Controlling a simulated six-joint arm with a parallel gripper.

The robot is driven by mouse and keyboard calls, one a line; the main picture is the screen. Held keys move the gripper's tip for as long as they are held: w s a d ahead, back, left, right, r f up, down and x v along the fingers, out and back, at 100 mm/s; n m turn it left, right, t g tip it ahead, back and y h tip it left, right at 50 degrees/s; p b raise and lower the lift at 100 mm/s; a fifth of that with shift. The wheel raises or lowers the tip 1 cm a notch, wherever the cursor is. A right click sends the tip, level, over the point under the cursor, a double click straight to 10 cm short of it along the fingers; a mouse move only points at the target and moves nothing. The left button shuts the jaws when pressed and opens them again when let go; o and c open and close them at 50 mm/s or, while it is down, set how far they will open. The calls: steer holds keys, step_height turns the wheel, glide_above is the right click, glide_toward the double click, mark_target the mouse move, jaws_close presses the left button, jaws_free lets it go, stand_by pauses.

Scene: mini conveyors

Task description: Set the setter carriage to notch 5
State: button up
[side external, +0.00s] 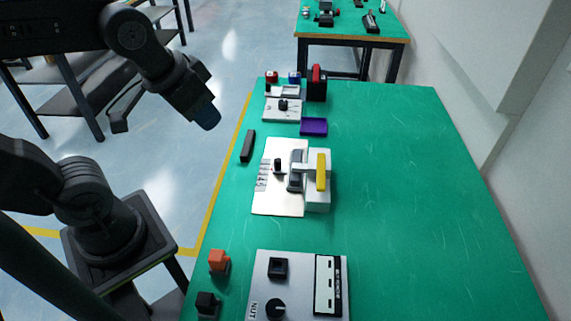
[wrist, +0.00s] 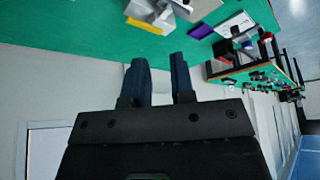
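A silver plate unit (side external: 266,204) lies mid-table, with a small black knob (side external: 278,164) on it and a column of small marks along its left side. I take this knob for the setter carriage; the marks are too small to read, so I cannot tell its notch. A grey arched part and a white block with a yellow bar (side external: 321,172) stand to its right. Part of this unit shows at the top of the wrist view (wrist: 148,12). My gripper (side external: 208,117) hangs left of the table, well above and apart from the unit. In the wrist view its two fingers (wrist: 161,82) are apart and empty.
A purple tray (side external: 313,127), a white plate (side external: 272,113) with a black knob and a red-and-black block (side external: 317,84) stand behind. A black bar (side external: 248,146) lies left. A grey panel (side external: 299,284) and orange block (side external: 218,261) are in front. The table's right side is clear.

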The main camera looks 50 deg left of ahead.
steer(key=o, duration=0.4)
steer(key=w+a+f+n+g, duration=0.1)
steer(key=w, duration=0.7)
steer(key=shift+a+f+g, duration=0.35)
steer(key=shift+a+g, duration=0.05)
steer(key=n+g, duration=0.3)
glide_toward(277, 160)
steer(key=f, duration=1)
steer(key=shift+w, duration=0.25)
jaws_close()
